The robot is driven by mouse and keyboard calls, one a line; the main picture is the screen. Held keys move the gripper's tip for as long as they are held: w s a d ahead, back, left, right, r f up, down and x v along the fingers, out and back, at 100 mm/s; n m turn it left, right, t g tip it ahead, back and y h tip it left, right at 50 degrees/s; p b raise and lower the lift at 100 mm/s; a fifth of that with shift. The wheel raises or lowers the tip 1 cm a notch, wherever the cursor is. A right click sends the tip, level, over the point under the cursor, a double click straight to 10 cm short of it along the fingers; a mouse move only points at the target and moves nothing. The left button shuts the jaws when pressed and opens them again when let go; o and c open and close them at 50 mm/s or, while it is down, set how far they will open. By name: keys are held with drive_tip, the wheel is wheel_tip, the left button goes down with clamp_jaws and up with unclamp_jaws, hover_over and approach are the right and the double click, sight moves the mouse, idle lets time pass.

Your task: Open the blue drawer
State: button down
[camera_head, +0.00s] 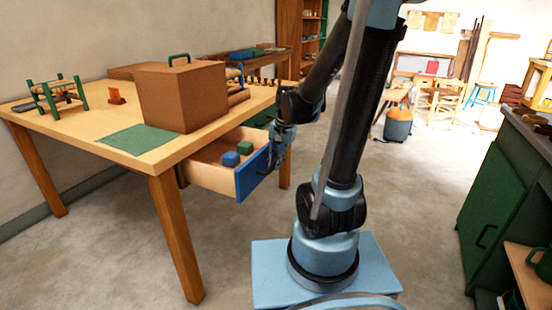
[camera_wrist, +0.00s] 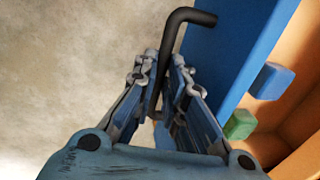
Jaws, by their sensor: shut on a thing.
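The blue drawer (camera_head: 251,173) sticks out from under the wooden table, pulled open, with its inside visible. Its blue front also shows in the wrist view (camera_wrist: 225,45), at the upper right. A black bar handle (camera_wrist: 187,17) stands out from that front. My gripper (camera_wrist: 162,75) is shut on the handle, with a finger on each side of it. In the head view my gripper (camera_head: 277,150) is at the drawer front, and the handle is hidden behind it. A blue block (camera_head: 230,159) and a green block (camera_head: 244,148) lie inside the drawer.
The table (camera_head: 100,125) bears a brown box (camera_head: 182,97), a green mat (camera_head: 139,139) and a small green-legged rack (camera_head: 57,95). A green cabinet (camera_head: 492,210) is at the right.

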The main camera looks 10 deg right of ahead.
drive_tip(key=shift+d+r, duration=0.1)
drive_tip(key=shift+d, duration=0.35)
drive_tip(key=c, duration=1.9)
unclamp_jaws()
drive_tip(key=shift+s, duration=0.1)
drive_tip(key=shift+s+d+r, duration=0.15)
drive_tip(key=shift+d+r, duration=0.2)
drive_tip(key=shift+r, duration=1.6)
drive_tip(key=shift+s+d+r, duration=0.2)
drive_tip(key=shift+d+r, duration=0.1)
drive_tip(key=shift+r, duration=1.6)
drive_tip(key=shift+s+d+r, duration=0.15)
drive_tip(key=shift+d+r, duration=0.2)
drive_tip(key=shift+r, duration=1.6)
